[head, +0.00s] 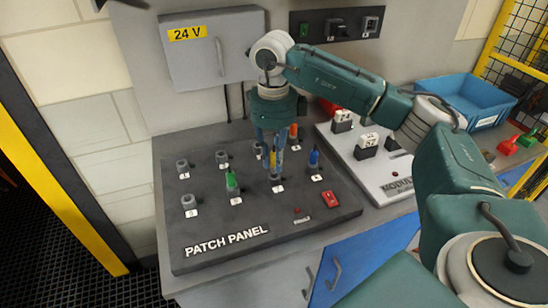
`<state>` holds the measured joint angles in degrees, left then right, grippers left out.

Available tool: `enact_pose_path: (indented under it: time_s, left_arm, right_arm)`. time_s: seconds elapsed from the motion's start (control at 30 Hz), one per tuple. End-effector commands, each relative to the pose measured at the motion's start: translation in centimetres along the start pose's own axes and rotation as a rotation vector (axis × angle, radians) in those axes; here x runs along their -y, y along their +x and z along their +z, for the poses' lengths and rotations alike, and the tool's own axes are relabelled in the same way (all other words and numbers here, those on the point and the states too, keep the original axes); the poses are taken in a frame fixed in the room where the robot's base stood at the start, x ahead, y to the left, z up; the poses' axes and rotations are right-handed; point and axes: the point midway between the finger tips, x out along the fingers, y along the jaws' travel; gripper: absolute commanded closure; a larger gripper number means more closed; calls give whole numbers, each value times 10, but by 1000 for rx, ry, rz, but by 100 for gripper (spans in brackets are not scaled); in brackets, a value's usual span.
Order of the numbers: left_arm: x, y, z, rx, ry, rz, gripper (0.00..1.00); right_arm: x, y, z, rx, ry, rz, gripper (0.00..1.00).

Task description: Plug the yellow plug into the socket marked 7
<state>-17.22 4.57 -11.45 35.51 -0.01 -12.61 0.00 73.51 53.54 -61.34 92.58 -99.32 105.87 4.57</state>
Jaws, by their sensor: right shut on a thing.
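The dark patch panel (215,245) lies on the bench with several grey sockets and small number labels, most too small to read surely. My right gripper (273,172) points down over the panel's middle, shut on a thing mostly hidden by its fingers. A trace of yellow shows between them, so it looks like the yellow plug. The fingertips are close above or at a socket; I cannot tell whether the plug is in it. Bare sockets stand at the left, at the front left (189,202) and farther back (183,168). My left gripper is not in view.
A green plug (231,181), a blue plug (314,159) and an orange plug (293,131) stand on the panel near my gripper. A red switch (331,199) is at front right. A grey module board (385,177) and a blue crate (465,98) are to the right.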

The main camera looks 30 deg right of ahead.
Motion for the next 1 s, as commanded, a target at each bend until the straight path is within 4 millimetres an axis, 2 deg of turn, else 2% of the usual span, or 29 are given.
enact_pose_path:
  time_s: [0.53,1.0]
  left_arm:
    - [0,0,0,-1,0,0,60]
    - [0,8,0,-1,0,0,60]
  right_arm:
    - [0,1,0,0,0,0,100]
    - [0,13,0,0,0,0,100]
